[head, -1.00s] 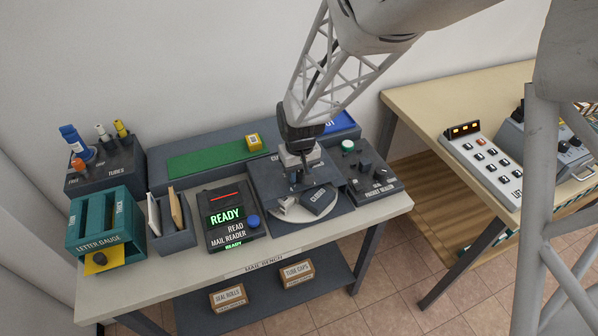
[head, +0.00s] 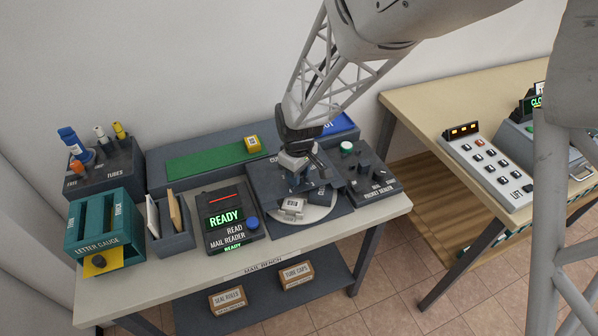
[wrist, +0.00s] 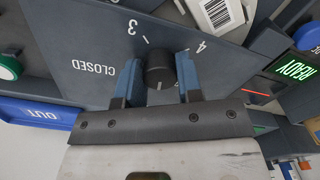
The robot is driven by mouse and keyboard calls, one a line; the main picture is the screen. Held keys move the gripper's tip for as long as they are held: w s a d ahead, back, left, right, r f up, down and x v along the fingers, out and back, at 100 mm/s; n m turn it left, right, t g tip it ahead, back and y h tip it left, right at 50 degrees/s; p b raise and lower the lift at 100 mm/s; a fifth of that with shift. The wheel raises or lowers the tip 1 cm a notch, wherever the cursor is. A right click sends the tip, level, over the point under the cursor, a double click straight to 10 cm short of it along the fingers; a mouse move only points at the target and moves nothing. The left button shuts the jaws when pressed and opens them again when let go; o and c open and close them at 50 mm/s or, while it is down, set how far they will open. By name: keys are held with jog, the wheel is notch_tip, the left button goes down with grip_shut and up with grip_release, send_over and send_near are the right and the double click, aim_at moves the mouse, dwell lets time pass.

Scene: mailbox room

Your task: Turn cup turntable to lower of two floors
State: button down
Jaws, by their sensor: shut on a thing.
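The cup turntable is a pale round disc (head: 321,213) showing at the front of a dark panel on the mail bench. A light grey labelled block (head: 292,206) and a dark labelled piece (head: 321,195) sit on it. My gripper (head: 294,181) is over the panel, just behind the disc. In the wrist view my gripper (wrist: 157,82) has its blue fingers shut on a dark round knob (wrist: 160,69), one on each side. The panel around the knob is marked 3, 4 and CLOSED. In the head view my gripper hides the knob.
A mail reader (head: 231,217) showing READY stands left of the panel, and a packet sealer (head: 372,180) stands right. A blue tray (head: 341,128) lies behind. The bench's front strip is clear. A second table at right holds a lift button panel (head: 486,165).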

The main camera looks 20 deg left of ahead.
jog(key=shift+n, duration=3.5)
jog(key=c, duration=0.8)
grip_release()
jog(key=shift+r, duration=0.1)
jog(key=shift+r, duration=3.85)
